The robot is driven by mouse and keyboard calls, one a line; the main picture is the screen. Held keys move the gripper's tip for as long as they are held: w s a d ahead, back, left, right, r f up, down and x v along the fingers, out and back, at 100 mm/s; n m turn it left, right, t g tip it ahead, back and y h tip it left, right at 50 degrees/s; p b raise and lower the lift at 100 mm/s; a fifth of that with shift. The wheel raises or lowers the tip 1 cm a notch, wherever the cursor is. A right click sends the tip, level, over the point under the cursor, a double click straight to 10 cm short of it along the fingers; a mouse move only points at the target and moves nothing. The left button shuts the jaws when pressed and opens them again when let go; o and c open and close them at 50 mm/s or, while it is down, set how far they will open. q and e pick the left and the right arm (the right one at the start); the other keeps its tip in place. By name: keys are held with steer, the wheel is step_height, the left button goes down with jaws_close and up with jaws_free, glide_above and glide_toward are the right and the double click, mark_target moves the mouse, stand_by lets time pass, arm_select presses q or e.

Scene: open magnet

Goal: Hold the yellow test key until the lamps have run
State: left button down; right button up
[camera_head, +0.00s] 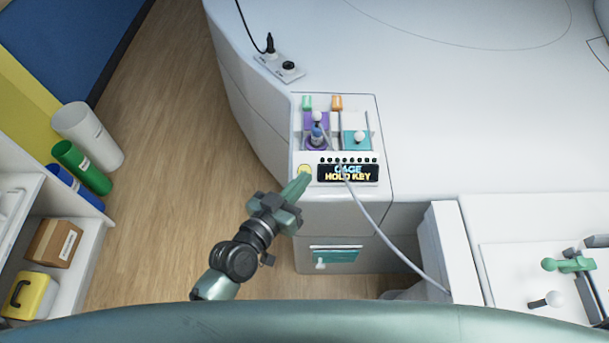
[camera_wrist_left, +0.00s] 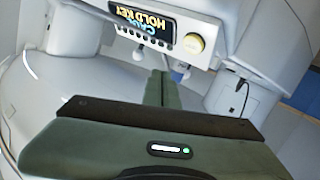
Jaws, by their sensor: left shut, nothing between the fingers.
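The round yellow test key (camera_head: 304,170) sits on the front of the white console, left of a dark display (camera_head: 347,173) reading "CAGE HOLD KEY". In the left wrist view, the closed fingers (camera_wrist_left: 159,86) point toward the console, and the yellow key (camera_wrist_left: 194,44) shows whole, up and right of the tips. I cannot tell whether they touch it. My right gripper is not in view.
Purple and teal slots with white-knobbed levers (camera_head: 360,137) lie behind the display. A pale cable (camera_head: 376,225) hangs across the console front. Shelves with a cardboard box (camera_head: 53,243) stand at left; the floor (camera_head: 180,150) between is clear.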

arm_select(q)
steer(key=w+f+b, duration=0.2)
steer(key=w+f, duration=0.1)
steer(key=shift+f+b, duration=0.2)
steer(key=shift+b, duration=0.1)
steer(key=shift+w, duration=0.15)
stand_by(0.7)
steer(key=shift+w+f, duration=0.1)
steer(key=shift+f, duration=0.05)
stand_by(1.0)
steer(key=shift+w+f, duration=0.2)
